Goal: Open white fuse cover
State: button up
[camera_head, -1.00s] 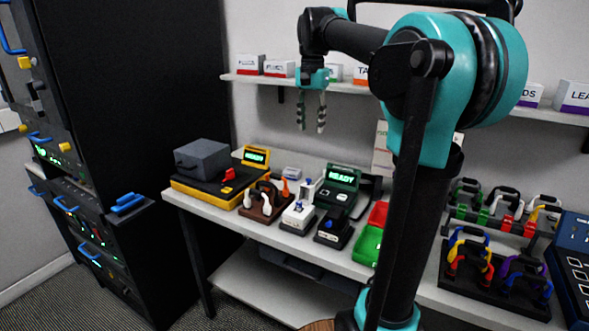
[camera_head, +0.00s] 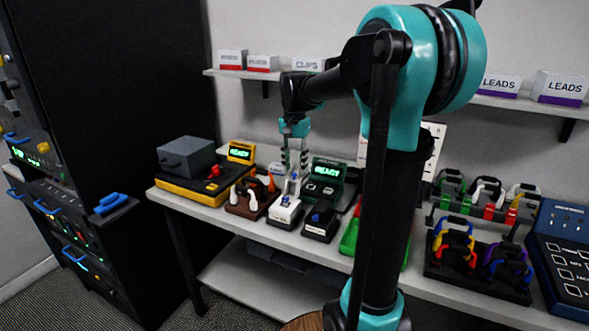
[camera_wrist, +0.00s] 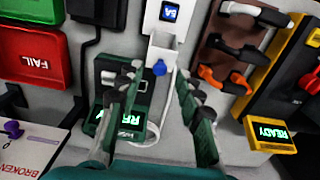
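The white fuse holder (camera_head: 284,212) stands on the bench, with a white upright part at its back and a blue piece on it. In the wrist view the white holder (camera_wrist: 155,50) is at top centre, with a blue 5A label and a blue knob at its near end. I cannot tell clearly whether its cover is open or shut. My gripper (camera_head: 294,168) is above and just behind the holder, pointing down.
A black holder (camera_head: 320,220) stands close to the right. A brown lead block (camera_head: 245,204) stands to the left. A green READY tester (camera_head: 328,182) is behind, and a yellow READY tester (camera_head: 241,152) is at back left. A shelf (camera_head: 225,74) runs along the wall.

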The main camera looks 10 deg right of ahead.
jog(key=shift+f, duration=0.85)
jog(key=shift+c, duration=0.3)
grip_shut()
